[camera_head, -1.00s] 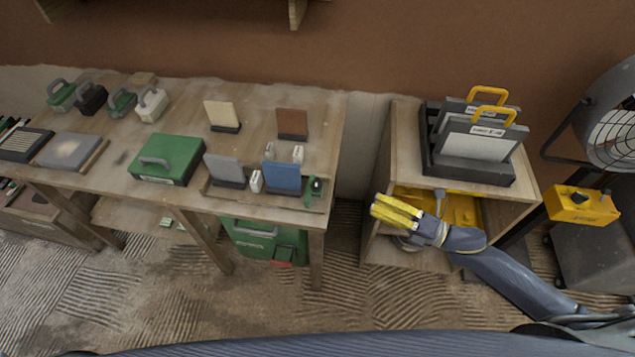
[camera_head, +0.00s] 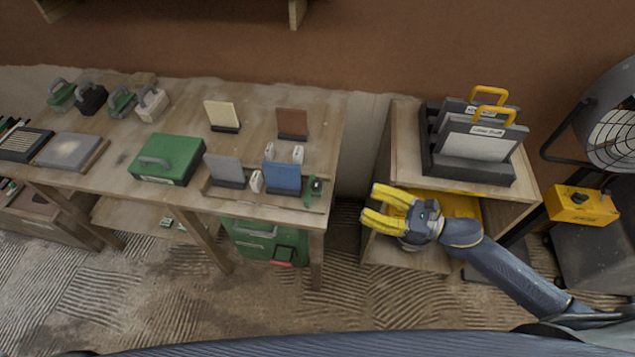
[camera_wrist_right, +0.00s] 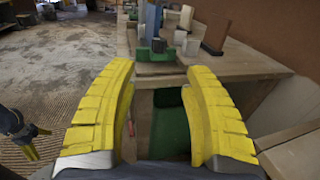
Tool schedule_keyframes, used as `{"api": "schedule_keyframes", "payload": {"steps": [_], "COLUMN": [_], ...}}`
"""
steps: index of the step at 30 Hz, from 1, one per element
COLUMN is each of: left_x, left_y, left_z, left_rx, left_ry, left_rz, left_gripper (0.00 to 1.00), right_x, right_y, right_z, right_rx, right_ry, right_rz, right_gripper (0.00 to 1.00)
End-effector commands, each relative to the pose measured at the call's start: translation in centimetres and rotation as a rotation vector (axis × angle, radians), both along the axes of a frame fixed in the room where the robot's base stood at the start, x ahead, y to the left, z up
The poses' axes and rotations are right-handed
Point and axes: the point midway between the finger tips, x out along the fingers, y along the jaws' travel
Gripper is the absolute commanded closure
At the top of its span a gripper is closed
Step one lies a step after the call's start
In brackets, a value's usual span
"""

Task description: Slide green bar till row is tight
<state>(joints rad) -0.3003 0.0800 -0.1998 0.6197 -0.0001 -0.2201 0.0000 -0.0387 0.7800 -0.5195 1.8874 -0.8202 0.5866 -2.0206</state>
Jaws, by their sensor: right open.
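The green bar (camera_head: 315,188) stands at the right end of a low wooden tray (camera_head: 240,197) near the table's front right corner. Left of it in the tray are a blue panel (camera_head: 283,178), a small white block (camera_head: 256,182) and a grey panel (camera_head: 225,169). A gap shows between blue panel and bar. In the right wrist view the green bar (camera_wrist_right: 155,54) is ahead, beyond the fingertips. My right gripper (camera_head: 369,205) is open and empty, right of the table, before the cabinet. My left gripper (camera_wrist_right: 38,142) shows small at the wrist view's left edge; its jaws are unclear.
The wooden cabinet (camera_head: 405,155) at right carries a dark rack (camera_head: 470,167) of panels. Two white blocks (camera_head: 284,152), a cream panel (camera_head: 222,114) and a brown panel (camera_head: 292,124) stand behind the tray. A green case (camera_head: 167,158) lies to its left.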

Motion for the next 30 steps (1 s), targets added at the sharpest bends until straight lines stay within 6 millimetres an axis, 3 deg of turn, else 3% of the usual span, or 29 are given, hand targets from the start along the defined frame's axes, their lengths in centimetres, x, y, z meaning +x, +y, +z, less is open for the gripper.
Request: {"api": "schedule_keyframes", "payload": {"steps": [18, 30], "left_x": [0.0, 0.1], "left_y": [0.0, 0.0], "left_z": [0.0, 0.0], "left_rx": [0.000, 0.000], "left_ry": [0.000, -0.001], "left_rz": [0.000, 0.000], "left_gripper": [0.00, 0.00], "right_x": [5.2, 7.0], "right_y": [9.7, 13.2], "right_z": [0.1, 0.1], "right_rx": [0.003, 0.002], "right_ry": [0.001, 0.002], "right_rz": [0.001, 0.001], "right_gripper": [0.50, 0.50]}}
